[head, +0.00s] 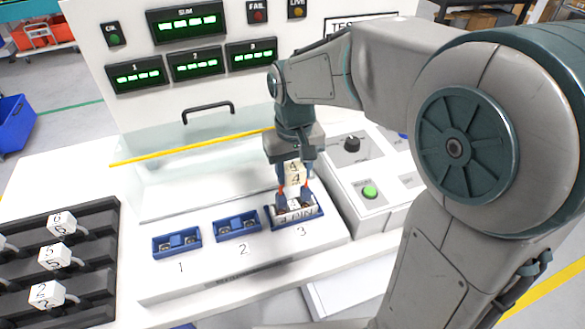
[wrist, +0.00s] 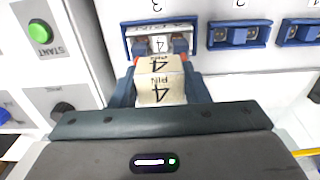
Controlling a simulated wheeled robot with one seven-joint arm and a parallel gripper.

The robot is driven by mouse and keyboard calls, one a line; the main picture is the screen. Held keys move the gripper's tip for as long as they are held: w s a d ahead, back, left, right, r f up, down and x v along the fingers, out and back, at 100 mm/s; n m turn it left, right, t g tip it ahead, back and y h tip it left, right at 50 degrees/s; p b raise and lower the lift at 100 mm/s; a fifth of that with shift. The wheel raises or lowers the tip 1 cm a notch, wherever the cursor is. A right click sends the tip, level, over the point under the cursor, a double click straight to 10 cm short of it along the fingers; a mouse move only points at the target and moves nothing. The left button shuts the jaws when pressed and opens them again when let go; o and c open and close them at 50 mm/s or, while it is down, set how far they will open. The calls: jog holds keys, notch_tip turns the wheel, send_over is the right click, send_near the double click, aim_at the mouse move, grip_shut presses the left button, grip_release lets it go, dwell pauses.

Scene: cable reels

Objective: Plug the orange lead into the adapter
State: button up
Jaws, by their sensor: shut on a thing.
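No orange lead and nothing marked as an adapter can be made out; only small orange-red patches show at my fingertips. My gripper (head: 295,198) is shut on a pale block marked "4 PIN" (head: 293,173), directly over the blue-framed socket 3 (head: 270,219). In the wrist view, my gripper (wrist: 157,45) points at socket 3 (wrist: 128,42), and the block (wrist: 160,82) lies between its fingers.
Blue sockets 1 (head: 177,242) and 2 (head: 237,227) look empty, left of socket 3. A black rack (head: 95,220) at left holds white numbered blocks with grey cables. A control box with a green START button (head: 370,192) stands close on the right. The display panel rises behind.

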jog(key=shift+f+b, duration=1)
jog(key=shift+f, duration=0.45)
jog(key=o, duration=1.2)
jog(key=shift+c, duration=0.2)
notch_tip(320, 180, up, 14)
jog(key=shift+f, duration=0.25)
notch_tip(320, 180, up, 11)
jog(key=p, duration=1)
jog(key=shift+r, duration=0.2)
